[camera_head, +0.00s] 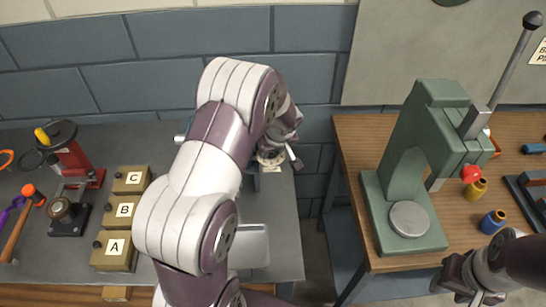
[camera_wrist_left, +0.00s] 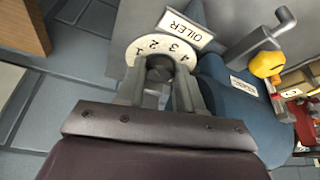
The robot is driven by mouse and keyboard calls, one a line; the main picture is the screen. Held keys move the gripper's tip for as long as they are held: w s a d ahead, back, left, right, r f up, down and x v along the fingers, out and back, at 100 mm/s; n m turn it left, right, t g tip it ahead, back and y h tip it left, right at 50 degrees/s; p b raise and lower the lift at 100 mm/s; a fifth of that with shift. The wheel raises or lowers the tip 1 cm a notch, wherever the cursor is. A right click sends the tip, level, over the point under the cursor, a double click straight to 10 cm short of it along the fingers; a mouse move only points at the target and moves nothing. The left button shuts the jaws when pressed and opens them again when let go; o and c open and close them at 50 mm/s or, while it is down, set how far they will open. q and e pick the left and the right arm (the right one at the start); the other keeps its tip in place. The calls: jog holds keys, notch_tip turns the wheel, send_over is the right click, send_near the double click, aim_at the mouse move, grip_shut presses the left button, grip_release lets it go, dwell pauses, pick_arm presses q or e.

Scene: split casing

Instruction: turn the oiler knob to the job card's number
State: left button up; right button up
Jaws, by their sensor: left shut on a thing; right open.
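The oiler dial (camera_wrist_left: 138,48) is a pale disc with the figures 1 to 4 around its edge, beside a plate reading OILER (camera_wrist_left: 187,25). A dark round knob (camera_wrist_left: 160,66) sits at its middle. My left gripper (camera_wrist_left: 160,84) is shut on the knob, one finger on each side. Which figure the knob points to cannot be made out. In the head view my left arm covers much of the oiler, and only part of the dial (camera_head: 270,158) shows. My right gripper (camera_head: 466,283) is open and empty at the lower right. I cannot make out a job card.
Boxes A (camera_head: 116,249), B (camera_head: 123,211) and C (camera_head: 131,180) stand on the grey bench, left of my left arm. A green press (camera_head: 395,190) stands on the wooden table at the right. A gap separates bench and table.

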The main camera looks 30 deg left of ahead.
pick_arm(q)
jog(key=shift+m, duration=0.4)
jog(key=o, duration=0.8)
jog(key=shift+c, duration=0.2)
jog(key=shift+s, duration=0.1)
jog(key=shift+d+r, duration=0.1)
jog(key=shift+r, duration=0.05)
jog(key=b+v, duration=0.2)
jog(key=v, duration=1)
jog(key=shift+s+r, duration=0.2)
